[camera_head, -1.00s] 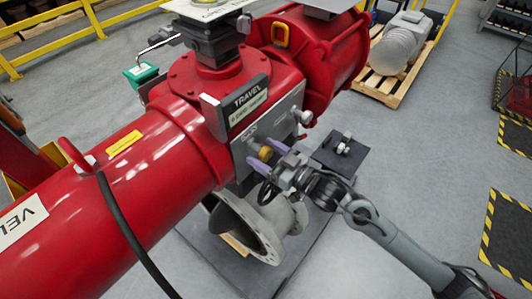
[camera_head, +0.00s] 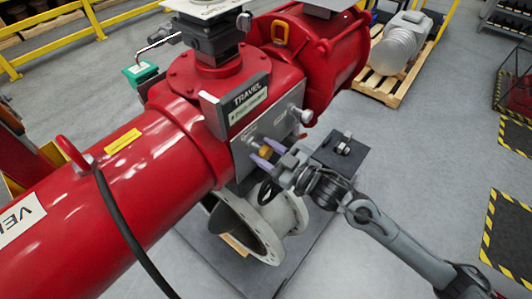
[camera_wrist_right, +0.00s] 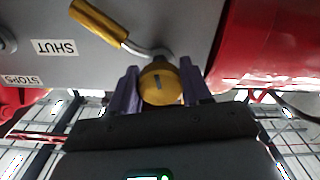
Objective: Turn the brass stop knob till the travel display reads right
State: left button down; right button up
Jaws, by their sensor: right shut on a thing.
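The red valve actuator carries a grey stop panel (camera_head: 243,150) on its near face. The brass stop knob (camera_wrist_right: 160,84) sits on this panel, a round yellow knob with a dark slot mark. My right gripper (camera_head: 263,153) reaches in from the lower right. Its two purple fingers stand on either side of the knob and are shut on it, as the right wrist view (camera_wrist_right: 162,88) shows. The fingers partly hide the knob in the head view. The travel display (camera_head: 249,105) sits above the panel under the TRAVEL sign; its text is too small to read. My left gripper is not in view.
A yellow-handled bent tool or lever (camera_wrist_right: 98,20) lies close to the knob, near the SHUT label (camera_wrist_right: 54,47). A silver knob (camera_head: 305,116) projects at the panel's right. A grey flanged valve body (camera_head: 265,230) is below. A black cable (camera_head: 125,225) hangs at the left.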

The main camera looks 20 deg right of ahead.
jog(key=n+b, duration=0.1)
jog(key=n, duration=0.2)
jog(key=shift+f+n, duration=0.15)
jog(key=shift+n, duration=0.25)
jog(key=n+b, duration=0.2)
jog(key=n, duration=0.1)
jog(key=shift+d+n, duration=0.1)
jog(key=shift+n, duration=0.2)
jog(key=n+b, duration=0.3)
jog(key=shift+n, duration=0.3)
jog(key=n+b, duration=0.2)
jog(key=shift+n, duration=0.4)
jog(key=shift+n+b, duration=0.6)
jog(key=shift+b, duration=0.05)
jog(key=shift+r, duration=0.2)
